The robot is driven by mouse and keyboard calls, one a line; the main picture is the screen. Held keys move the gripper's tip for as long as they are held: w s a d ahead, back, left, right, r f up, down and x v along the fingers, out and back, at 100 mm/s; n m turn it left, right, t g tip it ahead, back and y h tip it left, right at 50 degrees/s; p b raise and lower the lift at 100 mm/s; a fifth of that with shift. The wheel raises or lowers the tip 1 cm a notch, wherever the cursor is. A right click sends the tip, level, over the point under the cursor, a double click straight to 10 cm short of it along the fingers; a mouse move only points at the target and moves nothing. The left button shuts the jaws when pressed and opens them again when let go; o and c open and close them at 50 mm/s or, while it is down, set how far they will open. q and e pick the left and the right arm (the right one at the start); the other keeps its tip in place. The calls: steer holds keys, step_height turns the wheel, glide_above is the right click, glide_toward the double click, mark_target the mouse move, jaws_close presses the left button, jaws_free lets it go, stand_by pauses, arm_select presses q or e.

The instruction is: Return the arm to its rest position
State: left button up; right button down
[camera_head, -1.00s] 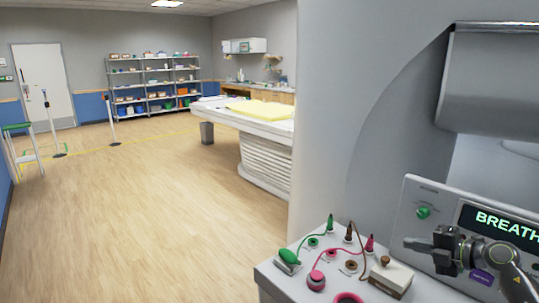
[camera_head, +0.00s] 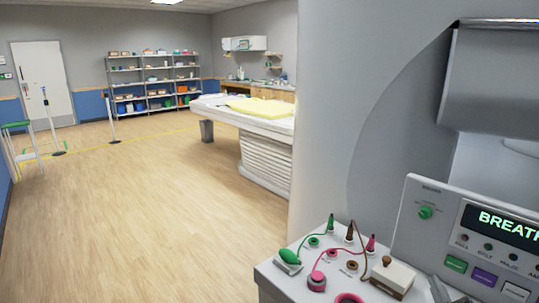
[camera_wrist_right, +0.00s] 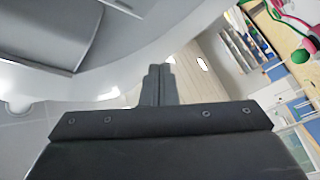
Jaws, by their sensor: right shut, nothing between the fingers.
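My right gripper (camera_wrist_right: 160,85) shows in the right wrist view with its two dark fingers together and nothing between them. In the head view only a small grey piece, apparently of my right arm or gripper, shows at the bottom edge, in front of the control panel (camera_head: 428,194). The right gripper appears clear of the panel and of the white box (camera_head: 270,272) with plugs and cables. My left gripper is in neither view.
The large grey scanner body (camera_head: 325,120) fills the right of the head view. A patient table (camera_head: 265,168) with a yellow pad (camera_head: 260,107) stands beyond it. Shelves (camera_head: 152,85) line the far wall.

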steer(key=s+f+m+g+h, duration=0.1)
steer(key=s+f+m+g, duration=0.1)
steer(key=s+f+g, duration=0.1)
steer(key=s+f+m+g+h, duration=0.1)
steer(key=s+f+m+g, duration=0.2)
steer(key=s+f, duration=0.2)
steer(key=s+f+m+g+h, duration=0.1)
steer(key=s+f+m+g, duration=0.2)
steer(key=s+f, duration=0.2)
steer(key=shift+s+g, duration=0.3)
steer(key=shift+s, duration=1.55)
steer(key=s+a+f+g+y, duration=0.2)
steer(key=s+a+g, duration=0.15)
steer(key=s, duration=0.45)
steer(key=s+a+f+g+y, duration=0.2)
steer(key=s+a+g, duration=0.15)
steer(key=s, duration=0.45)
step_height(320, 180, down, 26)
steer(key=d, duration=0.1)
steer(key=s+a+f+g, duration=0.1)
steer(key=s+f, duration=1.3)
steer(key=f, duration=0.1)
steer(key=shift+s+a+f+m+g+b, duration=0.2)
steer(key=shift+s+f+m+g+b, duration=0.1)
steer(key=shift+m+g, duration=0.1)
